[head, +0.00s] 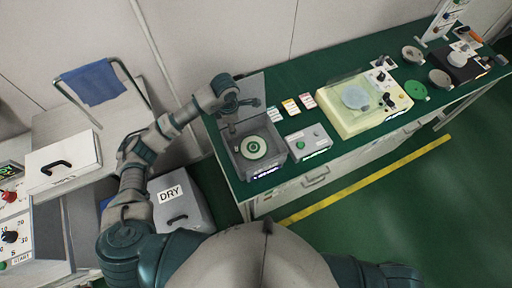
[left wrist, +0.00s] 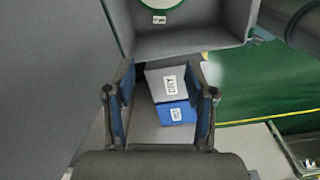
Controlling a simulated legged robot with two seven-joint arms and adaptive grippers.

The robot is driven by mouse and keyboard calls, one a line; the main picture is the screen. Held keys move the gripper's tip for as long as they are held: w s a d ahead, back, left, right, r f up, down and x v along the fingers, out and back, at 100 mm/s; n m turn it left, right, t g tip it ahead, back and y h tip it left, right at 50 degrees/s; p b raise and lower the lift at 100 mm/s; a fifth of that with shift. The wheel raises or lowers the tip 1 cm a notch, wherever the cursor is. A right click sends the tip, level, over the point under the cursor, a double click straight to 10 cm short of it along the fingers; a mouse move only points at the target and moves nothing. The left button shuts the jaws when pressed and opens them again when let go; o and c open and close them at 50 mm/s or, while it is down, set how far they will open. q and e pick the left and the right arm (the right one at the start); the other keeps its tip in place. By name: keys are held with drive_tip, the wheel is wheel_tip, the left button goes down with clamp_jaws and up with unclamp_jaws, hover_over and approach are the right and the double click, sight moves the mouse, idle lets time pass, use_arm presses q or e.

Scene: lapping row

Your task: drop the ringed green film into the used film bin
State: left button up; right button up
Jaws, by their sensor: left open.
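A pale disc with a green ring (head: 253,147) lies in a grey open-topped box (head: 236,160) at the bench's near left corner; part of it shows at the top of the left wrist view (left wrist: 160,12). A plain green disc (head: 416,90) lies farther right on the bench. I cannot tell which is the ringed green film. No bin is readably marked as used film. My right gripper is out of view.
A grey bin marked DRY (head: 175,208) stands on the floor left of the bench. A blue container (left wrist: 178,113) shows beside a grey one (left wrist: 165,80). A grey control box (head: 308,142) and a cream machine (head: 350,122) stand on the bench.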

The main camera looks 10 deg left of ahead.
use_arm(q)
wheel_tip(320, 180, up, 5)
drive_tip(key=shift+f, duration=0.2)
drive_tip(key=shift+d, duration=0.1)
